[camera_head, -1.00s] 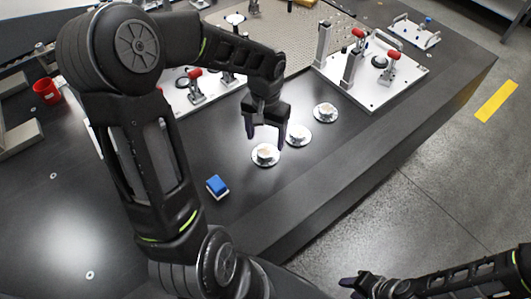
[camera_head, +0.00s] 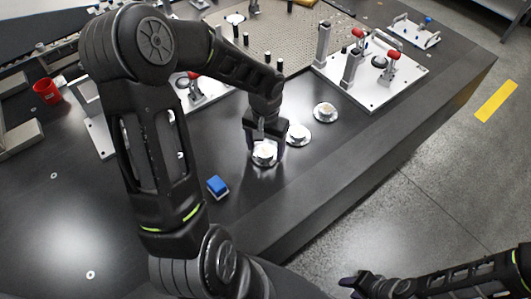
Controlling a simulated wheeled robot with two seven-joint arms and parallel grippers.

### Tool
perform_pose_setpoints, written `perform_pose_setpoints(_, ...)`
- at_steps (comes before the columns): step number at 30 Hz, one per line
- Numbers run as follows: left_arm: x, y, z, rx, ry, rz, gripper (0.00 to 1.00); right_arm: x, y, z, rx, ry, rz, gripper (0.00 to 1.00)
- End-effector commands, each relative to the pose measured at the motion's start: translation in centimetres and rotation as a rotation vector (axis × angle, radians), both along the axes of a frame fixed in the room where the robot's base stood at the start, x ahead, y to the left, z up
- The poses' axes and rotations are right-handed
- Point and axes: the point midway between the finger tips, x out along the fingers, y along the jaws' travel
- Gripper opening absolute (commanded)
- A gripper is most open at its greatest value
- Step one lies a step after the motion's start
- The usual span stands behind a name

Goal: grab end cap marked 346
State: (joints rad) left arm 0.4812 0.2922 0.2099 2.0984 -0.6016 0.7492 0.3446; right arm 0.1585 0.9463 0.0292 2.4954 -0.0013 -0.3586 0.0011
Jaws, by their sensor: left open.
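Three round metal end caps sit in a diagonal row on the dark table. The nearest end cap (camera_head: 264,154) is between the fingers of my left gripper (camera_head: 264,152). The middle end cap (camera_head: 298,135) is just right of that gripper, and the far end cap (camera_head: 325,112) is further up and right. The markings on the caps are too small to read, so I cannot tell which is 346. My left gripper is open and points down, its fingers on either side of the nearest cap. My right gripper (camera_head: 358,284) is low at the picture's bottom, away from the table; its jaw state is unclear.
A blue block (camera_head: 218,186) lies left of the caps. A white fixture plate (camera_head: 385,92) with red-handled clamps stands behind right. A red cup (camera_head: 47,91) is at the far left. The table's front right strip (camera_head: 330,185) is clear.

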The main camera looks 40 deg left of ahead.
Motion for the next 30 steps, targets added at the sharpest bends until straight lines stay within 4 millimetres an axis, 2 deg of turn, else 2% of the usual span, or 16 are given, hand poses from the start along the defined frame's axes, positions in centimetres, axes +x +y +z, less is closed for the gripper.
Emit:
perform_pose_setpoints(7,0.01,0.00,0.03,0.000,0.000,0.000,0.69,0.00,0.00,0.00,0.000,0.000,0.000,0.36)
perform_pose_setpoints(30,0.01,0.01,0.03,0.000,0.000,0.000,0.06,0.00,0.00,0.00,0.000,0.000,0.000,0.36)
